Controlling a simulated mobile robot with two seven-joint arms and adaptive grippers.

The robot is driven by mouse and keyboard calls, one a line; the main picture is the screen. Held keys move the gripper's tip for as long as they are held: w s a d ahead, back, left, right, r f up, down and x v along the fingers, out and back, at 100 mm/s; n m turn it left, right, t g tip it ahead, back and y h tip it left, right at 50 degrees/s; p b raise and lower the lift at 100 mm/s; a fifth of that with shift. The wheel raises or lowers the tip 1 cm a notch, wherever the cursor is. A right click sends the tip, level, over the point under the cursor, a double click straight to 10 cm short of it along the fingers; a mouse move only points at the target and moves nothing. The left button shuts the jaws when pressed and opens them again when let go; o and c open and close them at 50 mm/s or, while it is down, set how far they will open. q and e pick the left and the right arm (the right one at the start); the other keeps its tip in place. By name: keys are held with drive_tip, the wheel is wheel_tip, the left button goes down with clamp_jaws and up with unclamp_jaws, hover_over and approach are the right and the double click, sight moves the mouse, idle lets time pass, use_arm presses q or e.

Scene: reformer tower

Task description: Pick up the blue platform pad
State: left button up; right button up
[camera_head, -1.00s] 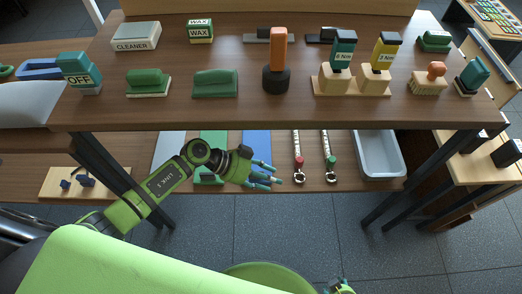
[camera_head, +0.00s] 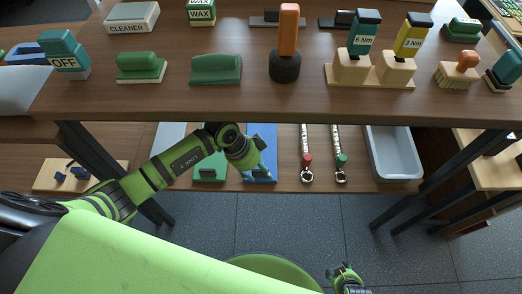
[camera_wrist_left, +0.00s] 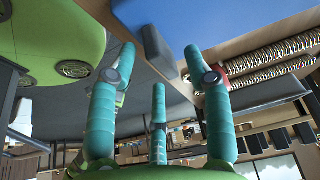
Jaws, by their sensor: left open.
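The blue platform pad (camera_head: 262,137) lies on the lower shelf under the table, to the right of a green pad. My left gripper (camera_head: 260,172) is over the front end of the blue pad and hides part of it. No firm hold shows. My right gripper (camera_head: 347,278) is low at the bottom of the head view, its fingers unclear.
The green pad (camera_head: 209,172) and a pale pad lie to the left on the lower shelf (camera_head: 280,186). Two tools with red and green ends (camera_head: 307,160) and a grey bin (camera_head: 392,155) are to the right. The tabletop (camera_head: 220,105) overhangs the shelf.

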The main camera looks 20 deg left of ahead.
use_arm(q)
clamp_jaws()
drive_tip(key=shift+r, duration=0.1)
idle(0.3)
